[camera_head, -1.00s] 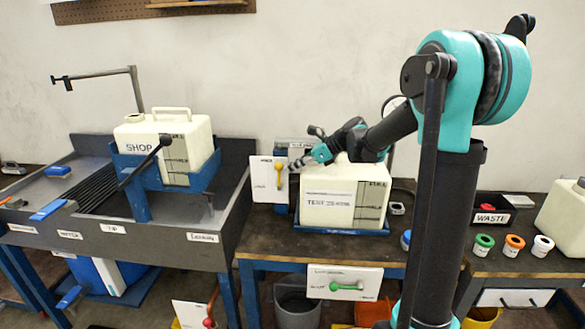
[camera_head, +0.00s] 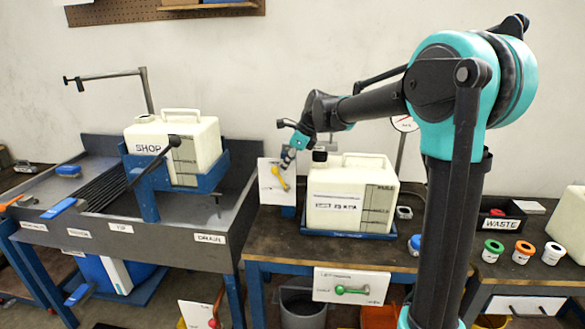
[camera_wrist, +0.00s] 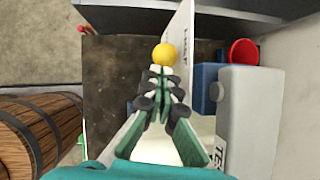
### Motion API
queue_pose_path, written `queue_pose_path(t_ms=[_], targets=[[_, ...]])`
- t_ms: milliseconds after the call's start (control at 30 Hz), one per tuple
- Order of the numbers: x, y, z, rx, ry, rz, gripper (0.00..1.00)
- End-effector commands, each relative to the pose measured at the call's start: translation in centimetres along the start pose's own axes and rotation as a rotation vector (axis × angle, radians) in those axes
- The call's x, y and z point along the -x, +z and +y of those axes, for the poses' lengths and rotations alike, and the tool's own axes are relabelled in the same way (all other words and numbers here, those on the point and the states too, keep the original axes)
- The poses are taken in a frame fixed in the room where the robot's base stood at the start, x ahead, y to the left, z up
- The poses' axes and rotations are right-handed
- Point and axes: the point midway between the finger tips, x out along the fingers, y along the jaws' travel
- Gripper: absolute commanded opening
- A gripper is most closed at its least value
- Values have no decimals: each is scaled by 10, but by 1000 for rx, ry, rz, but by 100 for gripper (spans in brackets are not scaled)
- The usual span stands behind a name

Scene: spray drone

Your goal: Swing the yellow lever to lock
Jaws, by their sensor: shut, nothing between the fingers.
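The yellow lever (camera_head: 280,178) is on a white plate (camera_head: 268,184) left of the TEST jug, tilted with its lower end to the right in the head view. In the wrist view its round yellow end (camera_wrist: 164,54) shows just beyond my fingertips. My gripper (camera_head: 287,160) points down at the lever from above; its fingers (camera_wrist: 162,78) are together with nothing between them. The fingertips are very close to the lever; I cannot tell whether they touch it. The plate's lettering is too small to read.
The white TEST jug (camera_head: 335,212) stands close right of the lever plate. The SHOP jug (camera_head: 200,140) sits in a blue cradle on the left sink. A green lever (camera_head: 350,290) is on a plate below the bench. A red cup (camera_wrist: 243,52) shows in the wrist view.

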Motion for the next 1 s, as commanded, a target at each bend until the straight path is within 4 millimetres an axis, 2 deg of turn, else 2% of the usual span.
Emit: queue_pose_path(t_ms=[33, 300, 700, 1000], targets=[[-3, 7, 2, 13, -4, 42, 0], [-20, 27, 7, 46, -39, 294, 0], [-46, 43, 12, 86, -84, 606, 0], [-57, 46, 14, 87, -87, 636, 0]])
